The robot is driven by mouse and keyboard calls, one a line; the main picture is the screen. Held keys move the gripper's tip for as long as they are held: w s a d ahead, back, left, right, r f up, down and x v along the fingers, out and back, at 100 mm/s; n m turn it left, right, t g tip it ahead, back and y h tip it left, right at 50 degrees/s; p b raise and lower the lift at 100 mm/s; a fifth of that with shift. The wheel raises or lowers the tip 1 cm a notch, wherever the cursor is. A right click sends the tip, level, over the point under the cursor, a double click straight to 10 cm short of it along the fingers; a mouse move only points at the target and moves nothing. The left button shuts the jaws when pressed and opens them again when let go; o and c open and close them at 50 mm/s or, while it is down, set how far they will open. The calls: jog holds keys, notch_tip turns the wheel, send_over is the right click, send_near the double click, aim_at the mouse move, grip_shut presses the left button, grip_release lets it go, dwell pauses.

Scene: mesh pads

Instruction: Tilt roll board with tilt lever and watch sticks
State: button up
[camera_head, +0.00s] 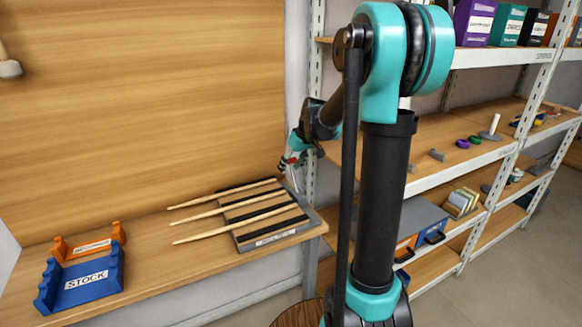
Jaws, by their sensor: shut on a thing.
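The roll board (279,239) is a grey board with black strips across it and a white label on its front edge. It lies on the wooden workbench near the right end. Three pale wooden sticks lie across it: a rear stick (205,198), a middle stick (210,212) and a front stick (215,234). Their left ends reach past the board over the bench. My gripper (286,170) is at the board's far right corner, shut on what seems to be the tilt lever. The lever is too small and covered to see clearly.
A blue rack labelled STOCK (86,281) and an orange rack (92,244) stand on the bench at left. A wooden panel (140,100) rises behind the bench. Metal shelves (455,160) with boxes and small parts stand at right. The bench between racks and sticks is clear.

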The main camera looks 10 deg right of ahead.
aim_at(292, 172)
jog(key=shift+d, duration=0.1)
